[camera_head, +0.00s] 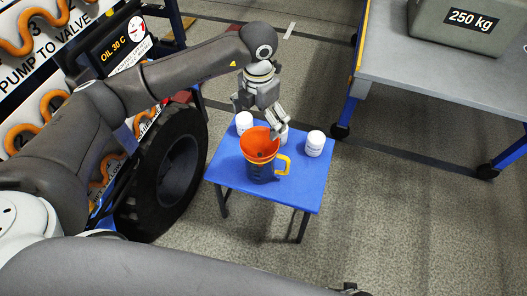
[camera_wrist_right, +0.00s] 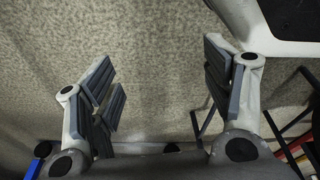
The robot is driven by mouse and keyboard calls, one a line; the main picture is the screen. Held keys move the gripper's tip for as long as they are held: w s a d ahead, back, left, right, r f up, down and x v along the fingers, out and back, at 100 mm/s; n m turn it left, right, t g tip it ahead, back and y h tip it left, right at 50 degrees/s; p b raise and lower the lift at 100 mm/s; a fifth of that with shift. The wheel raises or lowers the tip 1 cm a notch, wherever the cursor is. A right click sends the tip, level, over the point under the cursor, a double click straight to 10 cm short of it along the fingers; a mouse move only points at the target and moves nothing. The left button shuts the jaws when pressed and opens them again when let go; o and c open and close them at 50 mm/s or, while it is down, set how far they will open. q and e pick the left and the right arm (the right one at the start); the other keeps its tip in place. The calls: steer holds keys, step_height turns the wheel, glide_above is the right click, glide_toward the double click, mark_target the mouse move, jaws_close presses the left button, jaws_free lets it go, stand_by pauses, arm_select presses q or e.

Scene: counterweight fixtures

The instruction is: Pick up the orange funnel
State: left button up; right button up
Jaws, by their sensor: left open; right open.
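The orange funnel (camera_head: 259,143) sits in the mouth of a dark jug (camera_head: 258,170) with a yellow handle, on a small blue table (camera_head: 308,185). My left gripper (camera_head: 277,132) points down at the funnel's back right rim, very close to it; I cannot tell whether it touches. It is open, and one finger is partly hidden by the funnel. My right gripper (camera_wrist_right: 160,105) is open and empty above the floor in the right wrist view. The funnel is not in that view.
White containers stand on the blue table, one at the right (camera_head: 315,144), one at the back left (camera_head: 244,122), another partly hidden behind the gripper. A black tyre (camera_head: 172,175) stands left of the table. A grey table (camera_head: 425,70) with a 250 kg weight (camera_head: 465,25) is at upper right.

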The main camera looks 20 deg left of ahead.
arm_select(q)
glide_above(260, 155)
step_height(260, 155, down, 5)
step_height(260, 155, down, 5)
steer(key=shift+r+b, duration=0.1)
steer(key=shift+b, duration=0.3)
steer(key=shift+f, duration=0.2)
steer(key=c, duration=0.5)
steer(key=shift+c, duration=1)
arm_select(e)
steer(key=shift+w+r, duration=0.75)
steer(key=shift+r, duration=0.25)
